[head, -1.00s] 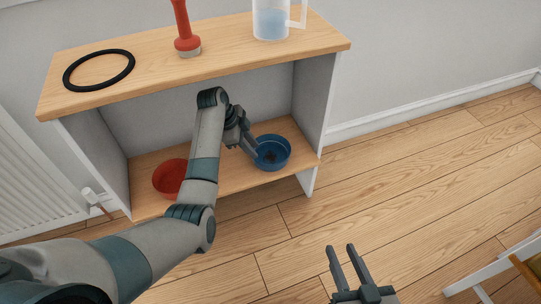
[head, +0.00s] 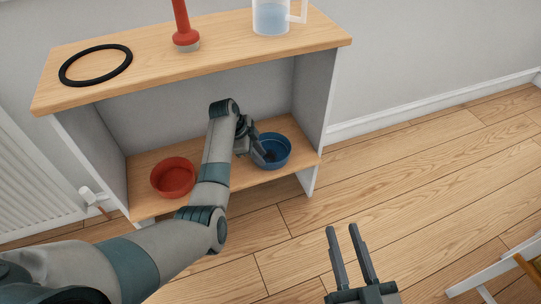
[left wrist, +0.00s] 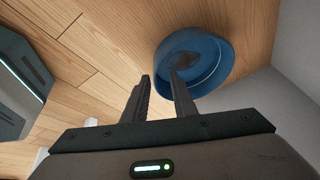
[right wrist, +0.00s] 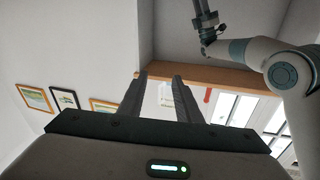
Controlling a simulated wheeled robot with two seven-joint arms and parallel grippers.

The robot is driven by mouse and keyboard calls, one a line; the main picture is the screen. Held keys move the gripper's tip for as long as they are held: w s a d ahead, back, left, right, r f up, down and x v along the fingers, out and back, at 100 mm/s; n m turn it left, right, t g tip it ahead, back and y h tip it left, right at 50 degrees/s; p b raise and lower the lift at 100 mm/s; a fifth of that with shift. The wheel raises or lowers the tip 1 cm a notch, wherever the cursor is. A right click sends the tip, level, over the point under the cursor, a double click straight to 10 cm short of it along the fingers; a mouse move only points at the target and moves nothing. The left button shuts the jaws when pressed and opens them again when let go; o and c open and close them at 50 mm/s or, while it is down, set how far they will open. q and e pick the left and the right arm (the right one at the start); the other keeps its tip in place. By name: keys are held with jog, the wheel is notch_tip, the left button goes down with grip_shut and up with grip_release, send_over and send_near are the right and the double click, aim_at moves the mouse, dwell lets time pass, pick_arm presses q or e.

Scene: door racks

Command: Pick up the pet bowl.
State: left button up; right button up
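A blue bowl (head: 280,152) with dark contents stands on the lower shelf of the wooden rack (head: 250,178), towards its right end. My left gripper (head: 259,153) is at the bowl's left side. In the left wrist view the blue bowl (left wrist: 214,62) is ahead of the open left fingers (left wrist: 159,76); one finger overlaps the bowl's inside and the other is outside its rim. Whether they touch it cannot be told. A red bowl (head: 172,178) stands on the same shelf at the left. My right gripper (head: 342,229) is open and empty above the floor.
The rack's top board holds a black ring (head: 96,65), a red-handled tool (head: 185,30) and a clear jug (head: 271,17). The rack's right side panel (head: 313,90) is close to the blue bowl. Floor at the right is mostly clear.

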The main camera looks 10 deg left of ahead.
aim_at(267, 166)
pick_arm(q)
jog(key=shift+d+f, duration=0.1)
jog(key=shift+f, duration=0.1)
pick_arm(e)
jog(key=shift+r, duration=0.3)
